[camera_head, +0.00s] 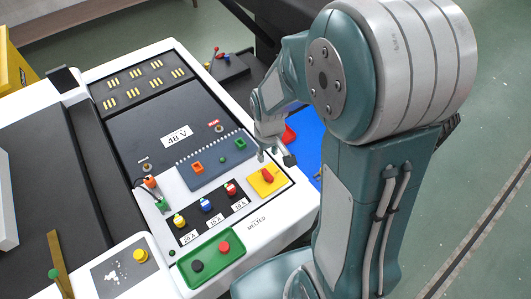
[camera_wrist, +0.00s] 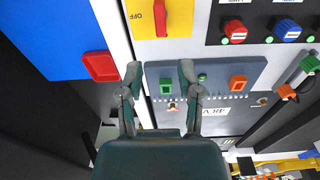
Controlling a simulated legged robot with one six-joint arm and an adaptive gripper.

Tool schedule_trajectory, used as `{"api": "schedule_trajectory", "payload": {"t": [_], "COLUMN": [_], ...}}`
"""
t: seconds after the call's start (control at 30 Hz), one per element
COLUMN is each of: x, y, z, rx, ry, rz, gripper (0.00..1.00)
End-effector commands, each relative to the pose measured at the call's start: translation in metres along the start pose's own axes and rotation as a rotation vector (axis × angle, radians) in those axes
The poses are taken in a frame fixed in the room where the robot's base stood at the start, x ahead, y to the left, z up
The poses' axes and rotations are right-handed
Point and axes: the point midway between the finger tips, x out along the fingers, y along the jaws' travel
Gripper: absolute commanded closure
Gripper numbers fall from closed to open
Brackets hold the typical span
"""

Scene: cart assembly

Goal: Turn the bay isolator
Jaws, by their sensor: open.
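The bay isolator is a red handle (camera_head: 267,175) on a yellow plate (camera_head: 274,186) at the right edge of the white cart panel. In the wrist view its red handle (camera_wrist: 160,17) is at the top edge, cut off by the frame, with "OFF" printed to its left on the yellow plate (camera_wrist: 178,20). The handle runs roughly up and down in that view. My gripper (camera_head: 276,157) is near the isolator, on its far side in the head view. In the wrist view my gripper (camera_wrist: 160,72) is open and empty, its fingertips pointing toward the isolator without visibly touching it.
A grey board (camera_head: 221,162) with orange and green blocks lies beside the isolator. Red, blue and yellow knobs (camera_head: 205,205) stand in a row on a black strip. A green tray (camera_head: 235,256) is nearer. A blue panel (camera_wrist: 50,35) with a red part (camera_wrist: 101,66) is alongside.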

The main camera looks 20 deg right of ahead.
Motion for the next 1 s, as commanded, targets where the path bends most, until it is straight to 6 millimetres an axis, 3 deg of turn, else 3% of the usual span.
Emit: {"api": "schedule_trajectory", "payload": {"t": [0.13,0.37,0.8,1.0], "x": [0.028,0.042,0.096,0.111], "y": [0.0,0.0,-0.001,-0.001], "z": [-0.002,-0.002,0.002,0.002], "rx": [-0.025,-0.034,-0.033,-0.033], "ry": [-0.04,-0.051,-0.053,-0.05], "rz": [-0.012,-0.015,-0.016,-0.015], "gripper": [0.54,0.54,0.54,0.54]}}
